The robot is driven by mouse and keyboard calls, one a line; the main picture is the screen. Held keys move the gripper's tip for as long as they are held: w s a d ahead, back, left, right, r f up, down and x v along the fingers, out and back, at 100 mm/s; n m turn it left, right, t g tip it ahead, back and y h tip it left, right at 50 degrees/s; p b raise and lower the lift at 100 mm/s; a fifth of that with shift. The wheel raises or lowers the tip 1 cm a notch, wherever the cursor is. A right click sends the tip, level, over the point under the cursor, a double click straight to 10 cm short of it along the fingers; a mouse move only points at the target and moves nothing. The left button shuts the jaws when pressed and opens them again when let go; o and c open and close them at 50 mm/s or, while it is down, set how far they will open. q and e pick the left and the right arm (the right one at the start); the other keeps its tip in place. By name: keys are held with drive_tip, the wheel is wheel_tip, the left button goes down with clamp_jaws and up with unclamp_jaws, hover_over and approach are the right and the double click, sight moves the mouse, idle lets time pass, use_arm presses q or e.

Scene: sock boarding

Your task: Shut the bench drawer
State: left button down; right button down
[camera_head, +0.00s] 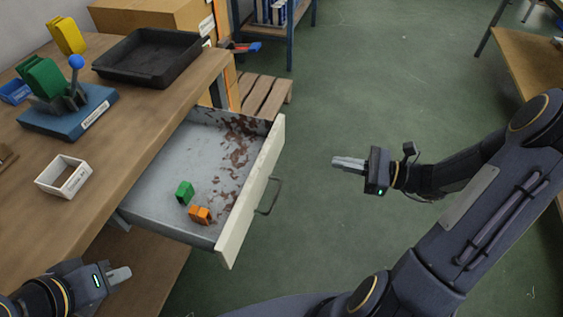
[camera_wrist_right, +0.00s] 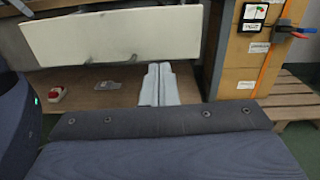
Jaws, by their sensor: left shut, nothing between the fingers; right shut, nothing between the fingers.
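The bench drawer (camera_head: 180,165) is pulled out from under the wooden bench (camera_head: 135,128). Its cream front panel (camera_head: 250,195) has a dark bar handle (camera_head: 268,196). A green block (camera_head: 185,192) and an orange block (camera_head: 200,214) lie inside, with brown flakes or stains on its floor. My right gripper (camera_head: 347,162) is shut and empty, to the right of the drawer front and apart from it. In the right wrist view its fingers (camera_wrist_right: 158,84) show below the cream panel (camera_wrist_right: 115,36). My left gripper (camera_head: 120,274) is shut and empty at the lower left, below the drawer's near corner.
On the bench are a black tray (camera_head: 150,57), a blue-based fixture (camera_head: 68,112) with a blue knob, and a white open box (camera_head: 63,176). A wooden pallet (camera_head: 266,97) lies beyond the drawer. The green floor (camera_head: 330,110) right of the drawer is clear.

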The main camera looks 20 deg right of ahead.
drive_tip(key=b, duration=0.2)
approach(277, 147)
drive_tip(key=shift+m, duration=0.3)
drive_tip(key=x, duration=0.6)
drive_tip(key=shift+w+a, duration=0.1)
drive_tip(key=shift+a, duration=0.3)
